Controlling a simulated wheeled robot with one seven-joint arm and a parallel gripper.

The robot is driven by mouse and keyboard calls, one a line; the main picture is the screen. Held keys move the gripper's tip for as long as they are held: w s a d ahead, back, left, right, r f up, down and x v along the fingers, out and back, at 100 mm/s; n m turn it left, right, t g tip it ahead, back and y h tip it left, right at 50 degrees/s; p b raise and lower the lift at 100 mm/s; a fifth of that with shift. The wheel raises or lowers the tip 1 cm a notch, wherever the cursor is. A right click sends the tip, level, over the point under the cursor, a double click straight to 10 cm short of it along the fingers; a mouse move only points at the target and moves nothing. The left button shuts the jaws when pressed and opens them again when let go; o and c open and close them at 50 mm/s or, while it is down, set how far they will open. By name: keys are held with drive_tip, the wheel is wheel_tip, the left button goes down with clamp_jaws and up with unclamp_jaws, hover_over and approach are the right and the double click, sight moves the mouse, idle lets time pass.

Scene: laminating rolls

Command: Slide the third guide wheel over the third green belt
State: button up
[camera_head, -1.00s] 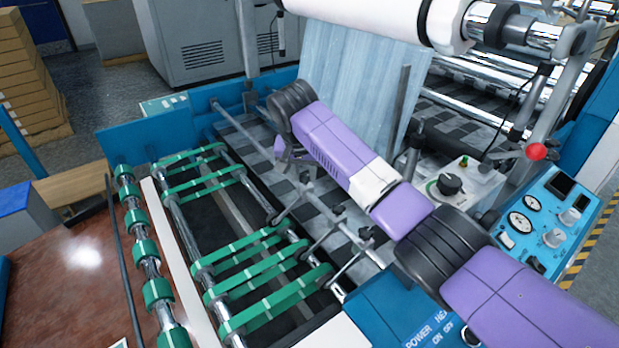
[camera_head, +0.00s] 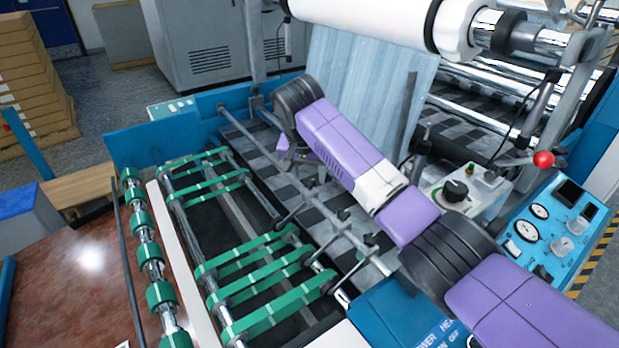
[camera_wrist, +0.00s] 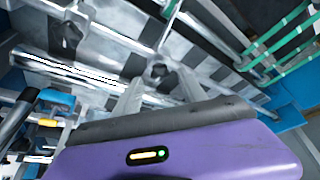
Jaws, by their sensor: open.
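Green belts (camera_head: 262,282) run between two rollers at the left of the machine, several at the front and a smaller group at the back (camera_head: 207,173). Guide wheels on thin arms (camera_head: 292,214) hang from a long rod right of the belts, with dark clamp knobs (camera_head: 371,239) along it. Which wheel and belt are third, I cannot tell. My gripper (camera_head: 308,160) is over the rod's farther part, mostly hidden by my purple arm. In the wrist view my gripper (camera_wrist: 160,88) is open, its pale fingers apart on either side of a dark knob (camera_wrist: 157,72); contact is unclear.
A blue side frame (camera_head: 165,140) closes the machine's far end. A film roll (camera_head: 375,18) hangs above, with its pale blue sheet (camera_head: 365,85) behind my arm. A control panel (camera_head: 550,225) and red-knobbed lever (camera_head: 543,159) stand at the right.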

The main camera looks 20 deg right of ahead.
drive_tip(key=v, duration=0.5)
drive_tip(key=shift+s+r, duration=0.15)
drive_tip(key=shift+r, duration=0.2)
